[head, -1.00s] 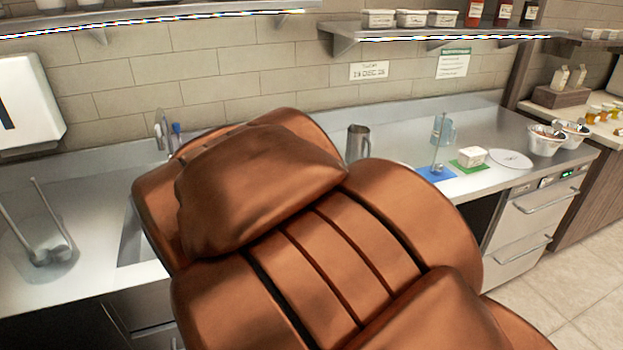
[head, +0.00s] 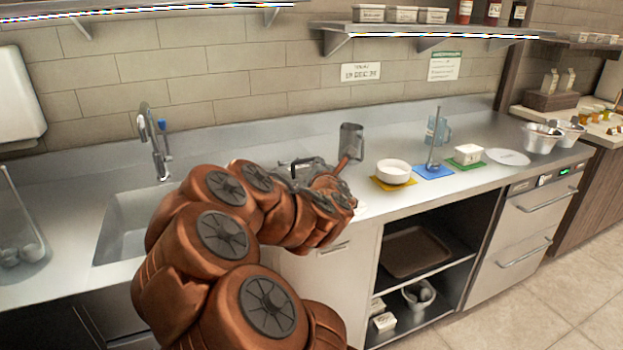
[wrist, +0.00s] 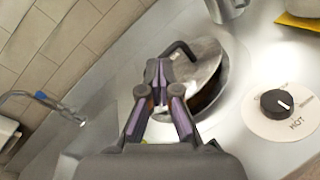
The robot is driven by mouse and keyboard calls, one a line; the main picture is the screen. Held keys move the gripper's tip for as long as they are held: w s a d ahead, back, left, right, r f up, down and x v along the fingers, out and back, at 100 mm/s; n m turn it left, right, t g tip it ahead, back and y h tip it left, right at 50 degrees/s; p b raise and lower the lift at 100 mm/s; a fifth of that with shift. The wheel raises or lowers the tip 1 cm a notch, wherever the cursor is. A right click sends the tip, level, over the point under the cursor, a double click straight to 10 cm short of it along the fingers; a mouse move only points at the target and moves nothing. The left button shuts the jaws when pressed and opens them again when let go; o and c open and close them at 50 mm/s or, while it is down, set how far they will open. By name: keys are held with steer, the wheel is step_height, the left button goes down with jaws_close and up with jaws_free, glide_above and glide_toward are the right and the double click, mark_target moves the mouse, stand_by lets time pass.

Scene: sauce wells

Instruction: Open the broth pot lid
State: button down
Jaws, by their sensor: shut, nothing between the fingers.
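In the wrist view, the round metal broth pot lid (wrist: 203,62) has a dark curved handle (wrist: 180,47). A dark gap with brown inside the pot (wrist: 211,96) shows below the lid's right edge, so the lid looks tilted or shifted. My gripper (wrist: 158,70) is shut and empty, its fingertips in front of the lid's left side near the handle. I cannot tell whether they touch it. In the head view my arm hides most of the pot.
A dial marked HOT (wrist: 275,103) sits right of the pot. A metal jug (head: 350,142) stands behind it. White bowls (head: 393,170) rest on a yellow mat, with a blue mat (head: 433,172) beyond. The sink (head: 125,225) and tap (head: 152,140) are at left.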

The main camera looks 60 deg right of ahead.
mark_target(300, 163)
steer(key=f+n+t+y+b, duration=0.1)
steer(key=f+n, duration=0.1)
steer(key=n, duration=0.1)
steer(key=s+d+f+n+t+y, duration=0.1)
steer(key=f+n, duration=0.1)
steer(key=n, duration=0.1)
steer(key=f+n+t+b, duration=0.1)
steer(key=f+n+t, duration=0.1)
steer(key=n, duration=0.1)
steer(key=shift+s+d+n+y+b, duration=0.2)
steer(key=shift+s+n+y+b, duration=0.1)
steer(key=shift+y, duration=0.1)
steer(key=shift+a+f+n+t+y, duration=0.1)
steer(key=shift+f+n+t+y, duration=0.3)
steer(key=shift+n, duration=0.2)
steer(key=shift+w+d+r+p, duration=0.25)
steer(key=shift+w+p, duration=0.2)
steer(key=shift+w, duration=0.05)
steer(key=shift+p+x, duration=1.05)
steer(key=shift+x, duration=3.35)
steer(key=shift+f, duration=0.2)
steer(key=shift+r, duration=0.1)
